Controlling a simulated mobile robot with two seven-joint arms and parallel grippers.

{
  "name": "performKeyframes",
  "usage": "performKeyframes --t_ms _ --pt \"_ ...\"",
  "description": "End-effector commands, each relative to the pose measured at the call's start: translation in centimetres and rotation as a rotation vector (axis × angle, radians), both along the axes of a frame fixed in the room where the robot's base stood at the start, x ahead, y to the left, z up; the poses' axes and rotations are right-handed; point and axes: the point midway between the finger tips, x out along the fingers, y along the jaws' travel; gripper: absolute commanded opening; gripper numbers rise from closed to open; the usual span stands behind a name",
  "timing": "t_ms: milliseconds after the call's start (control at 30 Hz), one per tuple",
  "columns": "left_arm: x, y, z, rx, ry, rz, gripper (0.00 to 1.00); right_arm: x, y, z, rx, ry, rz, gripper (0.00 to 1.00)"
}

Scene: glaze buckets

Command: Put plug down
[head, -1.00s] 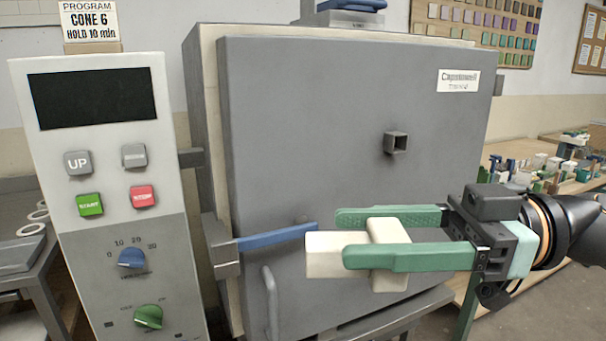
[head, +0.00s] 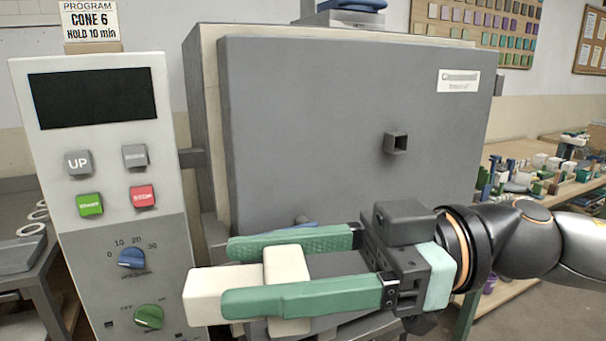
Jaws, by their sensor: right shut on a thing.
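The plug is a cream-white block (head: 286,268) with a wider cross part and a square nose that sticks out to the left. My right gripper (head: 235,272) comes in from the right and is shut on the plug, with green fingers on its near and far sides. It holds the plug in front of the lower part of the grey kiln door (head: 310,130). I cannot tell whether the plug touches anything below. A square peephole tube (head: 396,143) stands out from the door above and right of the plug, and it looks empty. My left gripper is out of view.
A control panel (head: 165,235) with buttons and knobs stands at the left, close to the plug's nose. The blue door handle (head: 303,224) is mostly hidden behind my gripper. A cluttered bench (head: 560,185) is at the right. A side table (head: 18,262) is at far left.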

Motion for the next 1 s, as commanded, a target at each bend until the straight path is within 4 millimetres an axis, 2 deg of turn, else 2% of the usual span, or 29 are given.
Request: performKeyframes --t_ms 333,667,1000 --pt "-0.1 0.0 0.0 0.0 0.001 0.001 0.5 4.8 -0.3 -6.4 -0.003 0.014 -0.343 0.0" --pt "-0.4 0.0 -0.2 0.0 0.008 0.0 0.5 7.5 -1.4 -10.1 -0.001 0.009 -0.546 0.0" --pt "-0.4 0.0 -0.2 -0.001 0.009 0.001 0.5 10.1 -3.6 -14.2 -0.001 0.008 -0.77 0.0"
